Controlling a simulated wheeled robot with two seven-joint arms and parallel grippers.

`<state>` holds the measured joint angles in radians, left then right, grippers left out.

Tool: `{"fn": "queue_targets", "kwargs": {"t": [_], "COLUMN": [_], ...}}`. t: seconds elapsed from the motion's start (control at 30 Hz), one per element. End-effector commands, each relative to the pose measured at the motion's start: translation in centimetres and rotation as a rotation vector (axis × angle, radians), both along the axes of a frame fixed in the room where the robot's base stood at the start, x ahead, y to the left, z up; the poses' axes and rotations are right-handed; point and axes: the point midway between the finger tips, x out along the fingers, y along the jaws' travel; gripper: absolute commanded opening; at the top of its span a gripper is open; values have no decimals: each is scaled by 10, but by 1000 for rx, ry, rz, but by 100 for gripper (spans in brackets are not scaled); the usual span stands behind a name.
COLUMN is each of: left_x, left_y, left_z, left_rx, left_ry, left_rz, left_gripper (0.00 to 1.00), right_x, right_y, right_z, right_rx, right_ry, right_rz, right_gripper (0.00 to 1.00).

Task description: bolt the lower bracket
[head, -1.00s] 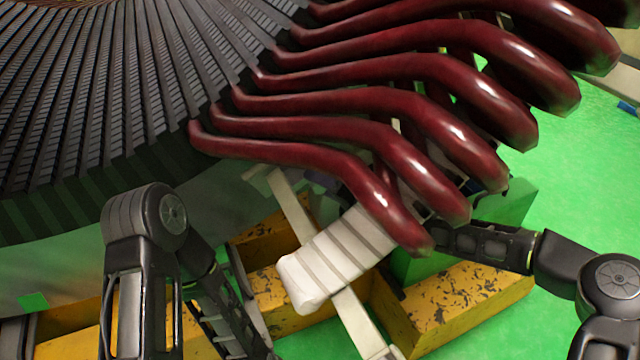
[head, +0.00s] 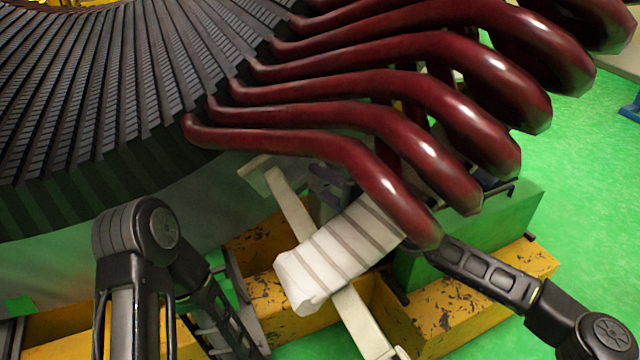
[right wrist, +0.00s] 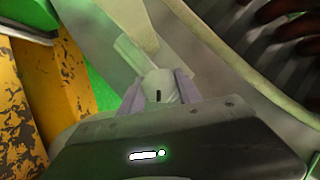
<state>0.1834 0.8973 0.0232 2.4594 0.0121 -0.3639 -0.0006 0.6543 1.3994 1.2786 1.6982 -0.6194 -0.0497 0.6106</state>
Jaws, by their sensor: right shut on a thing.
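The lower bracket looks to be the long pale bar (head: 292,208) running from under the stator's edge down to the front, passing beneath a white wrapped block (head: 340,258). My right gripper (head: 325,178) is beside the bar's upper end, partly hidden behind the red coils. In the right wrist view its two purple-grey fingers (right wrist: 158,92) are shut on a small pale grey piece (right wrist: 160,80), perhaps a bolt or its driver. A pale bar (right wrist: 138,22) lies just beyond it; I cannot tell whether they touch. My left arm shows at the left, its gripper out of view.
The stator core (head: 90,110) fills the upper left. Thick red coil ends (head: 300,145) overhang the work area and crowd my right arm. A worn yellow frame (head: 440,315) and a green block (head: 480,225) stand below. Green floor (head: 580,170) is open at the right.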

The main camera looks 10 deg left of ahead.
Motion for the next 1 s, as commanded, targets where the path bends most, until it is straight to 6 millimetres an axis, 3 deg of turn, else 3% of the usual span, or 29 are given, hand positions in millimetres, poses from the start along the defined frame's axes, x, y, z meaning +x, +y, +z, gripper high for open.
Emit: {"fn": "queue_targets", "kwargs": {"t": [0.37,0.4,0.63,1.0], "left_x": [0,0,0,0], "left_y": [0,0,0,0], "left_z": [0,0,0,3], "left_rx": [0,0,0,1], "left_ry": [0,0,0,0], "left_rz": [1,1,1,0], "left_gripper": [55,55,55,55], "right_x": [0,0,0,-3], "right_y": [0,0,0,-6], "right_z": [-1,-1,-1,0], "right_rx": [5,5,4,5], "right_ry": [5,5,4,5], "right_rz": [0,0,0,-1], "right_gripper": [0,44,62,62]}}
